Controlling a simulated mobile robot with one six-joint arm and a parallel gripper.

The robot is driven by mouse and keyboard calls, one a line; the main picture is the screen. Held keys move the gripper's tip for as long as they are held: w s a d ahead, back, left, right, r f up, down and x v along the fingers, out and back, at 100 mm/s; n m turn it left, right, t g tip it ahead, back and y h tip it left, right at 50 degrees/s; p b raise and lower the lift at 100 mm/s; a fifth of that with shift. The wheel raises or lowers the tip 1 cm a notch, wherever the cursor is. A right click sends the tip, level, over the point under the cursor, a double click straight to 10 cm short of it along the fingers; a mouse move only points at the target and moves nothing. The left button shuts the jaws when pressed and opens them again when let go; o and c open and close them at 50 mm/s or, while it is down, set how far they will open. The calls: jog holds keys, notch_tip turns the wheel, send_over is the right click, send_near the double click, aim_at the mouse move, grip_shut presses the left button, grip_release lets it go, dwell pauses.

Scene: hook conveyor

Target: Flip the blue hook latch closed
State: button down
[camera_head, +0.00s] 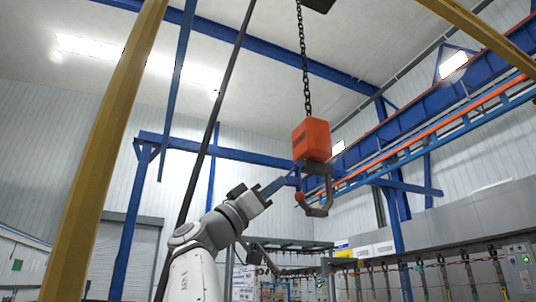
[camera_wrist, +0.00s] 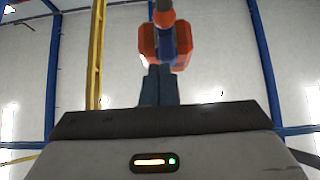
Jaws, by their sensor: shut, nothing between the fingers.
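An orange hoist block (camera_head: 311,140) hangs from a chain, with a dark grey hook (camera_head: 318,208) below it. The hook's open tip ends in a red-orange knob (camera_head: 299,197) on the left. The small blue latch (camera_head: 297,172) shows at the hook's left side, just under the block. In the wrist view the latch (camera_wrist: 183,42) is in front of the orange block (camera_wrist: 148,42). My gripper (camera_head: 287,181) is shut and empty, its dark blue fingers (camera_wrist: 158,84) pointing at the latch. The fingertips are close to it; I cannot tell whether they touch.
A chain (camera_head: 303,60) runs up from the block. A blue overhead rail (camera_head: 400,130) runs along the right. A grey rack with several hanging hooks (camera_head: 450,265) is at the lower right. Open air surrounds the hook.

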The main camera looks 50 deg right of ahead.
jog(key=shift+s+d+f+b, duration=0.2)
jog(key=shift+d+f+b, duration=0.2)
jog(key=shift+d+f, duration=0.15)
dwell(0.4)
jog(key=shift+w+a, duration=0.1)
jog(key=shift+a, duration=0.05)
jog(key=shift+f+b, duration=0.1)
jog(key=shift+b, duration=0.25)
notch_tip(320, 180, down, 9)
jog(key=b, duration=0.5)
jog(key=shift+w+a, duration=0.15)
jog(key=shift+a, duration=0.1)
jog(key=shift+f, duration=0.1)
